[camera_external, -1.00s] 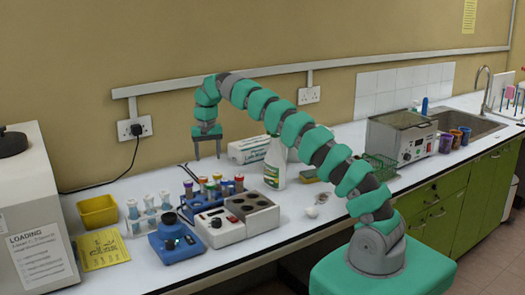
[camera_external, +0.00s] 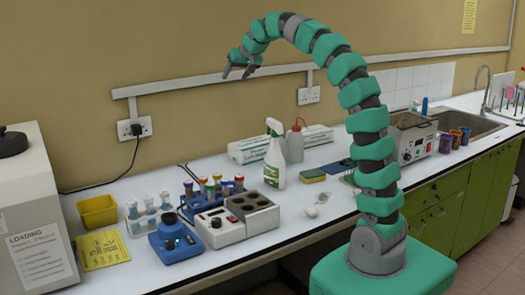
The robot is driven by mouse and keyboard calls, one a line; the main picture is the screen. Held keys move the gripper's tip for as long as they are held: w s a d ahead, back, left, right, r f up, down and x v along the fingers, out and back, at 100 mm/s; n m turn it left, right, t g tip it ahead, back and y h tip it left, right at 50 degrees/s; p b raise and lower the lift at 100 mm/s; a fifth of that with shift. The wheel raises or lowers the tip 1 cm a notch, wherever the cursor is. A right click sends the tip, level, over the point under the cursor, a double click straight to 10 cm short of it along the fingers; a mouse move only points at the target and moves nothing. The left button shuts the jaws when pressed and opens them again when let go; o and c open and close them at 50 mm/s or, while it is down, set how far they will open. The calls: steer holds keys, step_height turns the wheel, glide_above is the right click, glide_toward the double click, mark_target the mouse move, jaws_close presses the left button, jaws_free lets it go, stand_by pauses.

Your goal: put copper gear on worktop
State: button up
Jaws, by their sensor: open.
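My gripper (camera_external: 238,72) is raised high in front of the wall, well above the worktop (camera_external: 120,277). Its two fingers are apart, with nothing visible between them. The white worktop runs along the wall from the white machine at the left to the sink at the right. I cannot make out a copper gear for certain. A small grey item (camera_external: 311,212) lies near the front edge, too small to identify, beside a small white round item (camera_external: 323,198).
A spray bottle (camera_external: 275,158), a heater block with wells (camera_external: 250,212), a blue device (camera_external: 175,240), tube racks and a yellow tub (camera_external: 98,211) crowd the middle and left. A grey-white bath unit (camera_external: 412,145) and cups stand at the right. The front left is bare.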

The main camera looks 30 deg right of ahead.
steer(key=s+d+r+n+t, duration=0.1)
steer(key=s+d+r+t, duration=0.2)
steer(key=s+r, duration=0.6)
steer(key=s+d+r+t, duration=0.4)
steer(key=s+r, duration=0.6)
steer(key=shift+d+r+n+h, duration=0.25)
steer(key=shift+d+n+h, duration=0.05)
steer(key=shift+n+h, duration=0.1)
